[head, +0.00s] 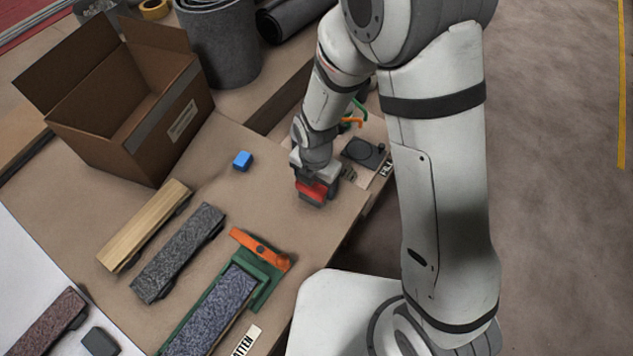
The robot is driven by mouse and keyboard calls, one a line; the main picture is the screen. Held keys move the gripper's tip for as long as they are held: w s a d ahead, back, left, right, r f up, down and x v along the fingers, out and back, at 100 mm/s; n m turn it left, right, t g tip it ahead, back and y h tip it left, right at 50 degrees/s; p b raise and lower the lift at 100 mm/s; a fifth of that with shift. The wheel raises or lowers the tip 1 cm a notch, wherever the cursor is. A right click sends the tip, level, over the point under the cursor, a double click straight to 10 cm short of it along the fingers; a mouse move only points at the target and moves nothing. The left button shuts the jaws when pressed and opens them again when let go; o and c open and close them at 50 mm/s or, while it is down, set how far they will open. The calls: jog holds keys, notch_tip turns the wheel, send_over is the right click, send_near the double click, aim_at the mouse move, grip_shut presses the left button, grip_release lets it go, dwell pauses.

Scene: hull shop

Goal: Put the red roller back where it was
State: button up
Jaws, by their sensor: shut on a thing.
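The red roller (318,190) is at the right part of the brown table, near its right edge. It shows as a small red shape, partly covered by my gripper's fingers. My gripper (313,180) points down and is shut on it. I cannot tell whether the red roller touches the table or hangs just above it. Just behind and to the right is a low board with a dark square pad (364,152), a green handle (360,106) and an orange handle (351,122). My arm hides part of that board.
An open cardboard box (150,115) stands at the back left. A blue block (242,160) lies left of my gripper. A green holder (262,275) with an orange bar (259,249) and a grey abrasive block (212,310) is in front. Wooden (145,225) and grey (178,252) blocks lie left.

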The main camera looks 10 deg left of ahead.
jog(key=o, duration=1.6)
jog(key=shift+s+d+f, duration=0.15)
jog(key=shift+s+f, duration=0.05)
jog(key=shift+f, duration=0.15)
jog(key=shift+c, duration=0.2)
jog(key=o, duration=0.3)
jog(key=shift+w+f, duration=0.1)
jog(key=shift+w, duration=0.1)
jog(key=shift+o, duration=0.6)
jog(key=shift+r, duration=0.2)
